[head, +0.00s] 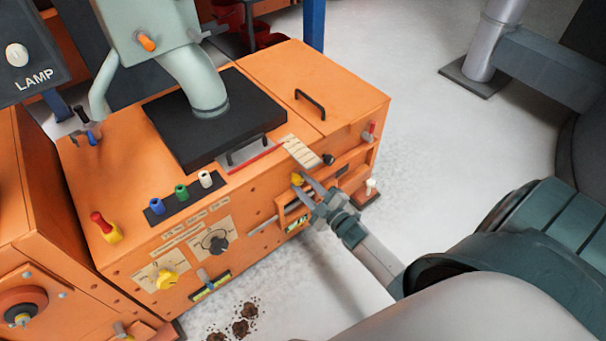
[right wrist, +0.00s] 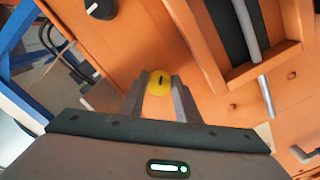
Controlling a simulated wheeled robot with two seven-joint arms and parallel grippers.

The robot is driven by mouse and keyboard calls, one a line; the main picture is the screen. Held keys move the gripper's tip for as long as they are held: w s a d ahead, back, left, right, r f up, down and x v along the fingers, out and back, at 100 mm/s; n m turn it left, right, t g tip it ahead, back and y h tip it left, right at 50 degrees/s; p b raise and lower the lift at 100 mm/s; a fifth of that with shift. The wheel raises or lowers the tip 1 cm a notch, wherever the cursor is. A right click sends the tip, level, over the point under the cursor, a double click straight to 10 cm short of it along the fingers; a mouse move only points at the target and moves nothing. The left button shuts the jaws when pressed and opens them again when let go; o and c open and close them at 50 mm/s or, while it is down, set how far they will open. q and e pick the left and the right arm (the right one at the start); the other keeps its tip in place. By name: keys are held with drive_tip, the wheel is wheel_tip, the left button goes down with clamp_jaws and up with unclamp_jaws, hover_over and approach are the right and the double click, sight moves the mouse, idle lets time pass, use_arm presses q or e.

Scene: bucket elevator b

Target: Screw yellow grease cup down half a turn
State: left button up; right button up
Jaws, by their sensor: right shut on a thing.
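The yellow grease cup (head: 297,179) sits on the front face of the orange machine (head: 262,185), near its right end. In the right wrist view the cup (right wrist: 159,83) is a round yellow cap with a dark mark on its face. My right gripper (head: 307,187) reaches in from the right and is shut on the cup. In the right wrist view the two fingers of the right gripper (right wrist: 159,95) stand on either side of the cap. In the head view the fingers partly hide the cup. My left gripper is not in view.
Beside the cup is an orange-framed recess with grey bars (right wrist: 245,30). A black knob (head: 328,159) and a white-tipped lever (head: 371,184) are close by on the machine.

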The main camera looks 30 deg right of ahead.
drive_tip(key=m+p, duration=0.1)
drive_tip(key=m, duration=0.3)
drive_tip(key=shift+m, duration=0.3)
drive_tip(key=m+p, duration=0.1)
drive_tip(key=m, duration=0.2)
drive_tip(key=shift+a+f+m, duration=0.1)
drive_tip(key=shift+m, duration=0.3)
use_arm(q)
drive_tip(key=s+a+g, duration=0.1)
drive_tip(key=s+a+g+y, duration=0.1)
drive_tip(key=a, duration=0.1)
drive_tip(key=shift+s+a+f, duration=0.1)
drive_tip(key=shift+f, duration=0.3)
use_arm(e)
drive_tip(key=shift+m, duration=0.5)
drive_tip(key=o, duration=1)
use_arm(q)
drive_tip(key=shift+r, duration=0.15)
use_arm(e)
drive_tip(key=shift+s, duration=0.15)
